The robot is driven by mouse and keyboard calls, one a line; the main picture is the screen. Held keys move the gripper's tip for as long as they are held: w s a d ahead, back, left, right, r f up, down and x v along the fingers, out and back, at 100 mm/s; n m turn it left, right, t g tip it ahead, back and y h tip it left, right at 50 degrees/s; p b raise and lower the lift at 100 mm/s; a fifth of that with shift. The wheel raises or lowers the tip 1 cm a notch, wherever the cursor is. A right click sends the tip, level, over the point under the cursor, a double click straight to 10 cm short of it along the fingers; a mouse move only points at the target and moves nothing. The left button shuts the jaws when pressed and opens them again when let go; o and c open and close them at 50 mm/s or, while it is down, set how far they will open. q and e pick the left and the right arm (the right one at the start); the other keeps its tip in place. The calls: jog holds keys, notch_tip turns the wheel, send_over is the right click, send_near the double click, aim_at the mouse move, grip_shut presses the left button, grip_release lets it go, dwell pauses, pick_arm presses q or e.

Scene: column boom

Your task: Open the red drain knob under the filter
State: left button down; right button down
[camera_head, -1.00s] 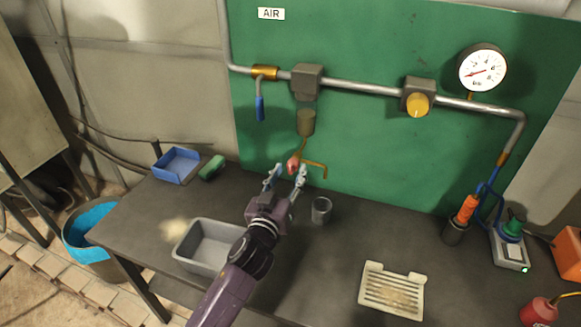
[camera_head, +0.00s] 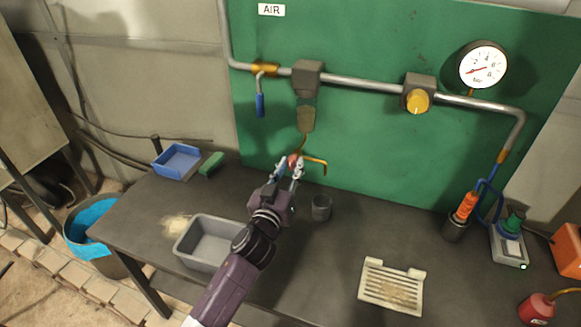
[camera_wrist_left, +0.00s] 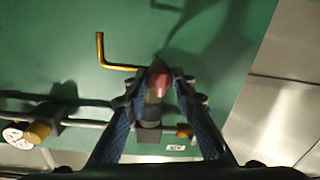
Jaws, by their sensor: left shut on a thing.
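The red drain knob (camera_head: 293,160) sits under the filter bowl (camera_head: 305,119), which hangs from the grey filter head (camera_head: 307,78) on the air pipe. My left gripper (camera_head: 289,166) is at the knob, its fingers on either side and shut on it. In the left wrist view the red knob (camera_wrist_left: 158,82) lies between the two fingertips of the left gripper (camera_wrist_left: 157,85). A brass bent drain tube (camera_head: 316,161) sticks out right of the knob. The fingers hide part of the knob. My right gripper is in no view.
A grey tray (camera_head: 184,246) and a grey cup (camera_head: 321,208) stand on the dark bench below. A blue bin (camera_head: 178,160) and a green block (camera_head: 211,164) are at the left. A blue-handled valve (camera_head: 260,104) hangs from the pipe, and a yellow knob (camera_head: 418,101) sits further right.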

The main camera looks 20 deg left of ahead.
pick_arm(q)
jog(key=shift+m, duration=0.3)
jog(key=shift+m+b, duration=0.3)
jog(key=shift+m, duration=0.6)
jog(key=m, duration=0.6)
jog(key=shift+f+b, duration=0.1)
jog(key=shift+b, duration=0.3)
jog(key=m, duration=0.5)
jog(key=shift+t+h, duration=0.3)
jog(key=shift+h, duration=0.1)
jog(key=m, duration=0.5)
jog(key=shift+f, duration=0.1)
